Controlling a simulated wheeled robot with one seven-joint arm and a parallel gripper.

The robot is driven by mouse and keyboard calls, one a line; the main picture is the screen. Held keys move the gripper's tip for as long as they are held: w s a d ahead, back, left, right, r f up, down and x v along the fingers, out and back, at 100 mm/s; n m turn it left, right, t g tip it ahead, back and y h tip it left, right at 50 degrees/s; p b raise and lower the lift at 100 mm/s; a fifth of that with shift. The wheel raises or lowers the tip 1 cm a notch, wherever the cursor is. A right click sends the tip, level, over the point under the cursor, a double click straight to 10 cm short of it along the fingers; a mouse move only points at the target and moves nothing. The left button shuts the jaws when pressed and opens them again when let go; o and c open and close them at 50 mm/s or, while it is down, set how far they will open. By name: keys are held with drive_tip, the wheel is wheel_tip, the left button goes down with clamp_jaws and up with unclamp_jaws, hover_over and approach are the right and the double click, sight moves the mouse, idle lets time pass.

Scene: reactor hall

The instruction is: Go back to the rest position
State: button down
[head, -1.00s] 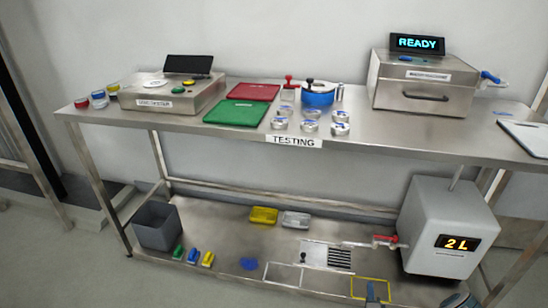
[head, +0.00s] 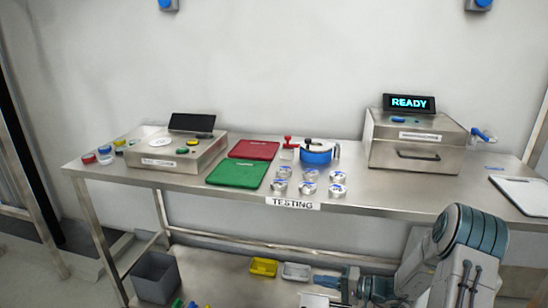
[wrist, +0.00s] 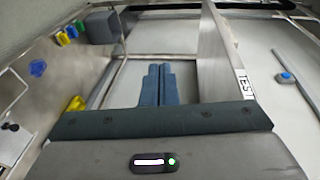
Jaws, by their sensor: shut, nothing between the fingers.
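My gripper (head: 322,278) shows low in the head view, in front of the steel table and below its top, pointing left. My arm reaches to it from the lower right. In the wrist view the two blue-grey fingers (wrist: 157,84) lie side by side, shut, with nothing between them. They are apart from any object that I can see.
The steel table (head: 400,185) bears a READY machine (head: 418,142), a tester box (head: 165,158), red (head: 254,150) and green (head: 238,174) mats, a blue pot (head: 317,154) and several small dishes. The lower shelf holds a grey bin (head: 156,277) and yellow (head: 264,267) and silver trays.

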drive_tip(key=s+a+r+n+g+h+p, duration=0.2)
drive_tip(key=s+a+r+g+h, duration=0.15)
drive_tip(key=s+r, duration=0.4)
drive_tip(key=s+a+r+n+g+h+p, duration=0.2)
drive_tip(key=s+r+g+h+p, duration=0.15)
drive_tip(key=s+r, duration=0.35)
drive_tip(key=s+d+r+t+h+p, duration=0.3)
drive_tip(key=s+d+r+h, duration=0.3)
drive_tip(key=s+r, duration=0.6)
wheel_tip(320, 180, up, 4)
drive_tip(key=shift+f+t+h+p, duration=0.2)
drive_tip(key=shift+t+h+p, duration=0.1)
drive_tip(key=shift+h+p, duration=0.7)
